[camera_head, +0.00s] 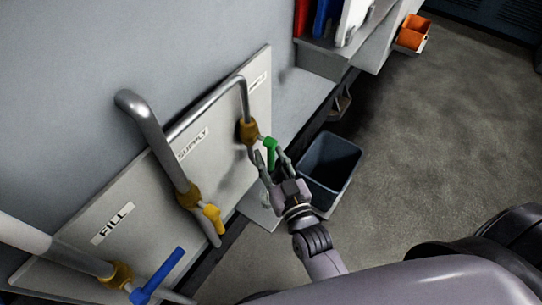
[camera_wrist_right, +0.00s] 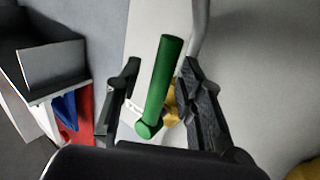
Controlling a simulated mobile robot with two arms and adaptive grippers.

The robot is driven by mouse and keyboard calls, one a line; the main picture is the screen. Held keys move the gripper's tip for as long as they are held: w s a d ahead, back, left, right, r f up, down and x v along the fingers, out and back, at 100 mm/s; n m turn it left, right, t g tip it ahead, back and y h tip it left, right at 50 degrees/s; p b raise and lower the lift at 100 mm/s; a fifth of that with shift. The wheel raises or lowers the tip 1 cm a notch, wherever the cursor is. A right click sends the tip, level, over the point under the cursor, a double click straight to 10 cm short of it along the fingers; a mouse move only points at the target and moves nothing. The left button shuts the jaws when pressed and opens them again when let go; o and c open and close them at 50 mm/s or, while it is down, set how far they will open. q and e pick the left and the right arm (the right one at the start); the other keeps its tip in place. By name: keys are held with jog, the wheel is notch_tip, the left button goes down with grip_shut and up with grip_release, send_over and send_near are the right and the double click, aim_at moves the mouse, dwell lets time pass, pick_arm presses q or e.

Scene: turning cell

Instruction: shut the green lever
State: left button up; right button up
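The green lever (camera_head: 271,151) is on a brass valve (camera_head: 249,131) on the rightmost thin pipe of the wall panel. In the head view its handle points down, roughly alongside the pipe. My right gripper (camera_head: 270,158) is open with its fingers on either side of the lever. In the right wrist view the green lever (camera_wrist_right: 164,78) stands between the two dark fingers (camera_wrist_right: 160,80), with a visible gap to the left finger. The right finger is close to it; I cannot tell whether they touch. My left gripper is not in view.
A yellow lever (camera_head: 213,218) and a blue lever (camera_head: 160,274) are on other pipes to the left, by the SUPPLY (camera_head: 192,144) and FILL (camera_head: 112,223) labels. A grey bin (camera_head: 345,188) stands behind my right gripper. Open floor (camera_head: 445,130) lies to the right.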

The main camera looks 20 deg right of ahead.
jog(key=shift+c, duration=0.5)
grip_shut()
dwell(0.5)
